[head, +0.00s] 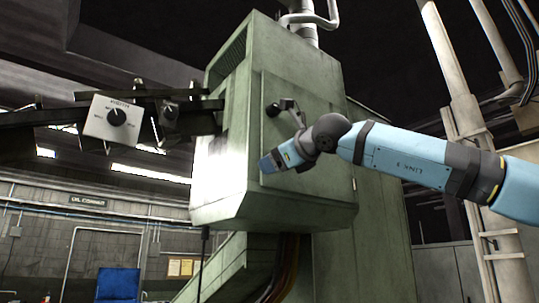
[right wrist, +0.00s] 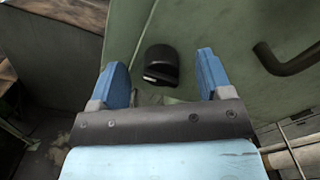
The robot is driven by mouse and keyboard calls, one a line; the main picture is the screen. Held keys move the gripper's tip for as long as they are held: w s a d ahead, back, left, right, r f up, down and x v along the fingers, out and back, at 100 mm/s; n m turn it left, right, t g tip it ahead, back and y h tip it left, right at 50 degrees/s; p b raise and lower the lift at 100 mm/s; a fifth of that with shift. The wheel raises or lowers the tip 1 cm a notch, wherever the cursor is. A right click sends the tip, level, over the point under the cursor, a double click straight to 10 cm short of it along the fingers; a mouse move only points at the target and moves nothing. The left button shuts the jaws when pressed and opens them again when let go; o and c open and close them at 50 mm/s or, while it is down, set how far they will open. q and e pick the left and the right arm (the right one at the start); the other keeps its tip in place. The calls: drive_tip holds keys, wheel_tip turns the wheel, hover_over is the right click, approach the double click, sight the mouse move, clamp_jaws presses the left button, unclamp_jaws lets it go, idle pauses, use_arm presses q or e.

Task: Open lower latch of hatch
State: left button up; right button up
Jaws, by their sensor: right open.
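The hatch (head: 316,172) is a flat green panel on the green machine housing in the head view. A black latch (head: 273,109) sits at its upper left edge. In the right wrist view another rounded black latch (right wrist: 161,62) shows on green metal; it appears to be the lower one, hidden behind my gripper in the head view. My right gripper (head: 268,163) is at the lower left part of the hatch. Its two blue fingers (right wrist: 160,67) are open, one on each side of the latch, with gaps to both. My left gripper is not in view.
A dark bent handle (head: 292,108) stands out from the hatch; a dark bent handle also shows at right in the right wrist view (right wrist: 289,62). A control box with a knob (head: 112,120) hangs on a dark beam at left. A grey column (head: 465,120) stands at right.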

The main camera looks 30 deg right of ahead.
drive_tip(key=n+p, duration=0.2)
drive_tip(key=n, duration=0.1)
drive_tip(key=n+p, duration=0.2)
drive_tip(key=n, duration=0.2)
drive_tip(key=n+p, duration=0.2)
drive_tip(key=n, duration=0.2)
drive_tip(key=shift+s+d, duration=0.1)
drive_tip(key=shift+s, duration=0.15)
